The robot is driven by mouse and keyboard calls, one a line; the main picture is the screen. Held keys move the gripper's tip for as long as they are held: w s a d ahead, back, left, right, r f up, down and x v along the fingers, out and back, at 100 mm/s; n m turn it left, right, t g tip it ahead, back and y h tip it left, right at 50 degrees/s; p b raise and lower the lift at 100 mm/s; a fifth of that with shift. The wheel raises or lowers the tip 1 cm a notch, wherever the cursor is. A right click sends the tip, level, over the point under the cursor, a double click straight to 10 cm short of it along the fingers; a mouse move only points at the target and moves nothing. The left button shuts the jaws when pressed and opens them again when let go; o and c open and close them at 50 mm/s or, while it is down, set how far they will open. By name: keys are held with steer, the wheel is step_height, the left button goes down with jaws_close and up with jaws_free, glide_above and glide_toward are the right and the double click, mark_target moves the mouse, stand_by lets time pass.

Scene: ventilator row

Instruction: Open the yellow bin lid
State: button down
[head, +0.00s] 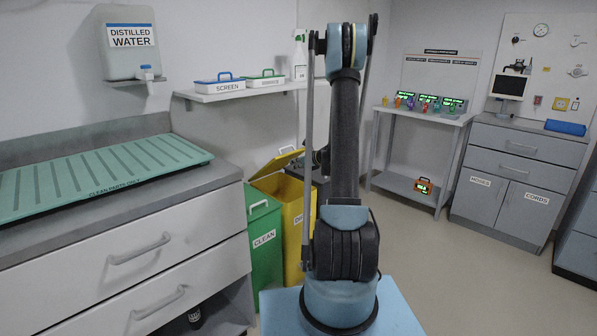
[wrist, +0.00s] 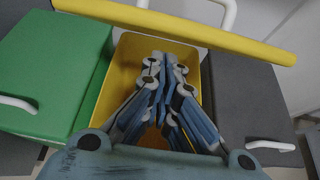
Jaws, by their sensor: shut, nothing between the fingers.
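The yellow bin (head: 292,205) stands on the floor left of my arm, with its lid (head: 283,160) raised and tilted. In the wrist view the bin's open mouth (wrist: 130,62) shows, and the lid (wrist: 180,28) appears nearly edge-on as a yellow bar beyond it, with a white handle (wrist: 228,12) behind it. My gripper (wrist: 166,65) is shut and empty, over or in the bin's opening; its exact depth I cannot tell. It appears apart from the lid. In the head view my arm hides most of the gripper.
A green bin (head: 263,235) with a shut lid stands to the left, close to the yellow bin. A dark grey bin (wrist: 245,100) stands close on the right. A counter with drawers (head: 150,255) is at the left. Open floor lies to the right of my arm.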

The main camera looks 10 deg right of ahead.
steer(key=shift+w+a+r, duration=0.2)
steer(key=shift+w+r, duration=0.05)
steer(key=shift+r, duration=0.2)
